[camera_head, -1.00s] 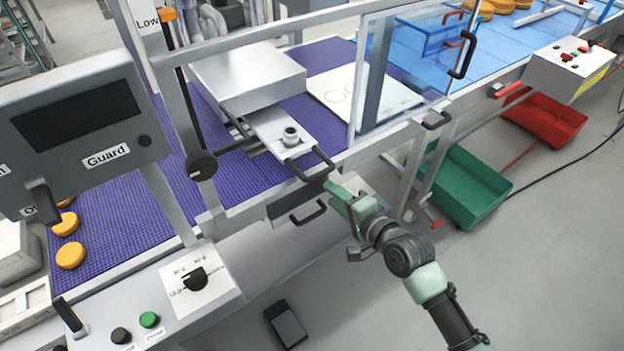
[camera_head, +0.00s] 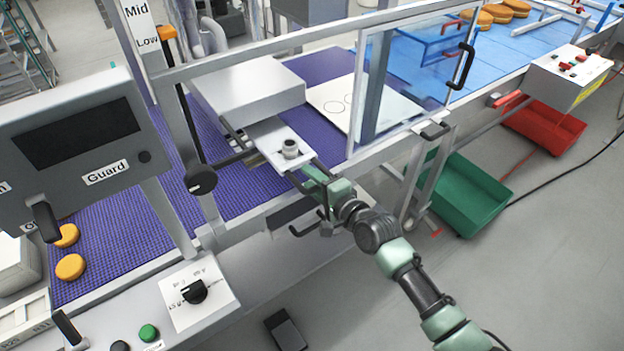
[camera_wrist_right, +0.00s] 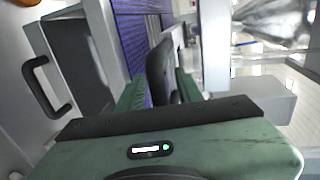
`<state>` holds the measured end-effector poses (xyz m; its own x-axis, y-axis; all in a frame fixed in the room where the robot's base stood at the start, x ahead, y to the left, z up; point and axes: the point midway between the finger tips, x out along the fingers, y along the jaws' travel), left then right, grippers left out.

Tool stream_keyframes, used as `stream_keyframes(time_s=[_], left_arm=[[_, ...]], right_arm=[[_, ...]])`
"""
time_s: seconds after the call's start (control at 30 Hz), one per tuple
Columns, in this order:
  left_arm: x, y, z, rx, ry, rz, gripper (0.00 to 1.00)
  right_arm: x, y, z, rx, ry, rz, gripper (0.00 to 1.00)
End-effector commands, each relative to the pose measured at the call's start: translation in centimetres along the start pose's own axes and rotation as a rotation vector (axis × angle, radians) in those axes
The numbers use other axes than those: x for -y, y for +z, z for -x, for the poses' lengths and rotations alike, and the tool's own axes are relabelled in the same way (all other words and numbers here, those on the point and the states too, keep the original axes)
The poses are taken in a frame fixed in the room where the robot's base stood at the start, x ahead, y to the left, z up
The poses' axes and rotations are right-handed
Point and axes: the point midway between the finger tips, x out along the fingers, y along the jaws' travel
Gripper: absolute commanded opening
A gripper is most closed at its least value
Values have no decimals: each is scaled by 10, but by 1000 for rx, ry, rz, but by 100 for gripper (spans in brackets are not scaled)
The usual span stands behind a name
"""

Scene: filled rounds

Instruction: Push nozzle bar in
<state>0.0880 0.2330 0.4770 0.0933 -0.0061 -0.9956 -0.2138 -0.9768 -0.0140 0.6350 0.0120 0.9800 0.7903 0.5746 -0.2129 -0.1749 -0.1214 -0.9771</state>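The nozzle bar (camera_head: 268,141) is a light metal plate with a round dark-topped nozzle (camera_head: 290,148) on it. It sticks out toward me from under the grey metal box (camera_head: 248,91) above the purple belt. Its black handle (camera_head: 294,181) is at the near end and is partly covered by my right gripper (camera_head: 318,180). In the right wrist view the black handle (camera_wrist_right: 160,72) stands between my green fingers (camera_wrist_right: 158,92), with a small gap visible on the left side; the fingers look open around it. My left gripper is not in view.
A drawer-like box with a black handle (camera_head: 308,222) is just below my right gripper. A clear guard panel (camera_head: 400,90) stands to the right of the bar. A Guard screen (camera_head: 80,125) is at left. Green (camera_head: 465,195) and red (camera_head: 545,122) bins stand on the floor at right.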

Motion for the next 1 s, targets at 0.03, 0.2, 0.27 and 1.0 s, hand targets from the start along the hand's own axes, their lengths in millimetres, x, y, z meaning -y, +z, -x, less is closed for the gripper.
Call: stream_keyframes(time_s=[0.03, 0.2, 0.27, 1.0], left_arm=[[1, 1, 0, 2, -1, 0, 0], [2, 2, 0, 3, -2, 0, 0], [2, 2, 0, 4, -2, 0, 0], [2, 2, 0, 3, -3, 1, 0]], right_arm=[[0, 0, 0, 0, 0, 0, 36], [0, 0, 0, 0, 0, 0, 6], [0, 0, 0, 0, 0, 1, 0], [-1, -1, 1, -1, 1, 1, 0]])
